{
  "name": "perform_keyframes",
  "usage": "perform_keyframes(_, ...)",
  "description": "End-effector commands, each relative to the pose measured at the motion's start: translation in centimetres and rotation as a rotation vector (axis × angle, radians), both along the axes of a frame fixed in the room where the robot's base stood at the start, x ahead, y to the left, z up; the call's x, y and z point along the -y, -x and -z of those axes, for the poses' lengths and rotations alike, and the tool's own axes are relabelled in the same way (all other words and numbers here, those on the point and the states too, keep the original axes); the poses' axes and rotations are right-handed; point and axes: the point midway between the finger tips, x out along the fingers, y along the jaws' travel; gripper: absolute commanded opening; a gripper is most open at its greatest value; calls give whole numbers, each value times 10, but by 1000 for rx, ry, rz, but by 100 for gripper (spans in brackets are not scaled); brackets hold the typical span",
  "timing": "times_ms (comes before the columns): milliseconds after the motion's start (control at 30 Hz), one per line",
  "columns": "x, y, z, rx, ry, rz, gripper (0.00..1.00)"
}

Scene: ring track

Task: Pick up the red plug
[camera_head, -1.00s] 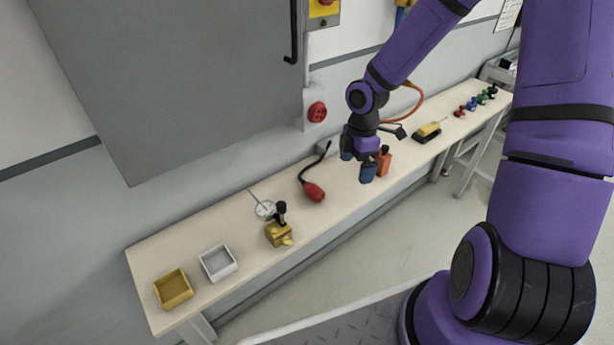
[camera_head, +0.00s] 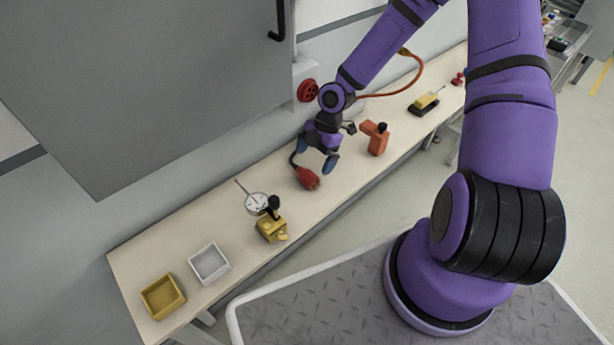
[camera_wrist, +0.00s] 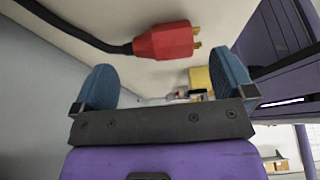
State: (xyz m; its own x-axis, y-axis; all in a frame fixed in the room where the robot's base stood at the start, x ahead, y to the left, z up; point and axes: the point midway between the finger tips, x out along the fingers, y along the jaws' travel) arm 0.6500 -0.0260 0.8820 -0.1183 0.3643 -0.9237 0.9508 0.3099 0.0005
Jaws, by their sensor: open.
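The red plug (camera_head: 307,178) lies on the long narrow bench, with its black cable running up toward the wall. In the wrist view the red plug (camera_wrist: 165,41) shows its metal prongs pointing right and the black cable leaving to the left.
An orange block-like tool (camera_head: 375,140) stands right of my gripper. A brass piece with a black knob (camera_head: 271,228), a dial gauge (camera_head: 257,203), a white tray (camera_head: 209,264) and a yellow tray (camera_head: 162,297) lie left. A red wall socket (camera_head: 308,91) is behind.

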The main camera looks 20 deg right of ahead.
Motion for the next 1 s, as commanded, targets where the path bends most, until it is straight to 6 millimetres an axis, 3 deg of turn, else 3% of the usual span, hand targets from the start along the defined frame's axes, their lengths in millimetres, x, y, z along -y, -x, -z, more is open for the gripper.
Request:
perform_keyframes(233,-6,2,13,-2,1,-1,100)
perform_keyframes(600,-21,8,50,-1,0,1,100)
perform_keyframes(900,-22,8,53,0,1,1,100)
perform_keyframes(1000,-22,8,53,0,1,1,79)
